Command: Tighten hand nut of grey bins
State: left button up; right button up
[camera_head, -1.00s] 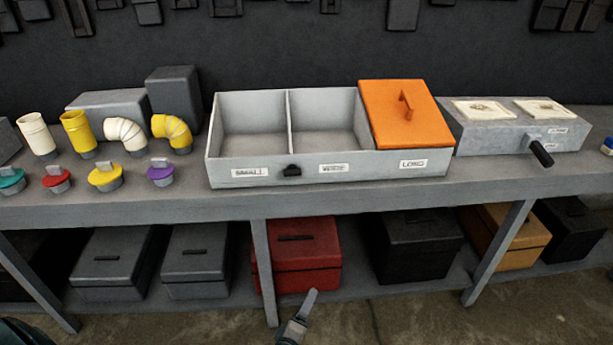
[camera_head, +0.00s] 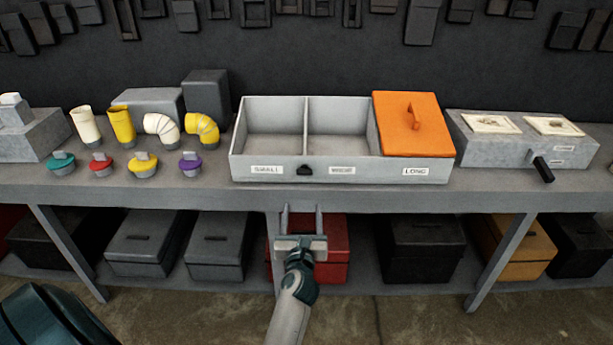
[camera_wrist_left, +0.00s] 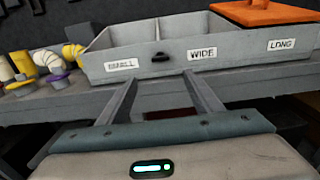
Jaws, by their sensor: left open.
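The grey bins (camera_head: 270,166) stand on the bench as one box with compartments labelled SMALL, a middle one and LONG; the wrist view reads the middle label as WIDE. An orange lid (camera_head: 405,140) covers the LONG compartment; the other two are open and look empty. A small black hand nut (camera_head: 304,170) sits on the front face between the SMALL and middle labels; it also shows in the left wrist view (camera_wrist_left: 160,57). My left gripper (camera_head: 302,210) is open and empty, below and in front of the nut, apart from it. My right gripper is not in view.
Left on the bench are cream and yellow pipe pieces (camera_head: 122,127) and several coloured knobbed caps (camera_head: 142,164). A grey box with a black handle (camera_head: 543,170) stands right. The bench front edge (camera_head: 400,198) lies near my gripper; bins, including a red one (camera_head: 333,262), sit below.

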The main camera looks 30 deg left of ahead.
aim_at(304, 173)
pick_arm(q)
jog(key=x, duration=1.7)
jog(key=shift+w+b, duration=0.2)
jog(key=shift+b, duration=0.2)
jog(key=c, duration=1.1)
